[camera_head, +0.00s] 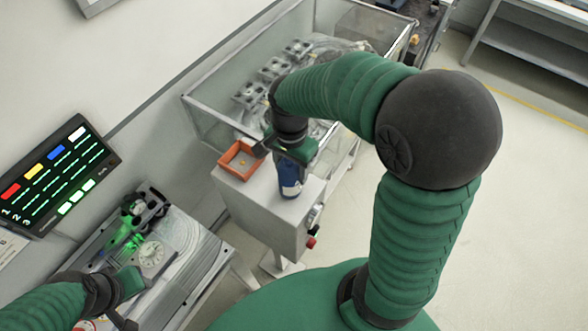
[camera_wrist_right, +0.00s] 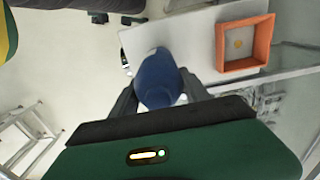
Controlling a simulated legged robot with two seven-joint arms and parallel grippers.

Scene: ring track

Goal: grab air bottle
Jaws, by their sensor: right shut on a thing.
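The air bottle (camera_head: 290,179) is a blue bottle with a pale label, upright at the top of a white cabinet (camera_head: 262,208). My right gripper (camera_head: 287,160) reaches down from above and is shut on the bottle's upper part. In the right wrist view the blue bottle (camera_wrist_right: 158,80) sits between the two dark fingers of the gripper (camera_wrist_right: 158,98). Whether its base touches the cabinet top is hard to tell. My left gripper (camera_head: 142,296) is at the lower left, away from the bottle, with its fingers apart and nothing seen between them.
An orange square tray (camera_head: 223,163) with a small item inside stands beside the bottle. Behind is a glass-walled case (camera_head: 205,115) with metal parts. At left are a workbench (camera_head: 205,262) with a green-lit device and a lit display panel (camera_head: 58,172). The floor at right is clear.

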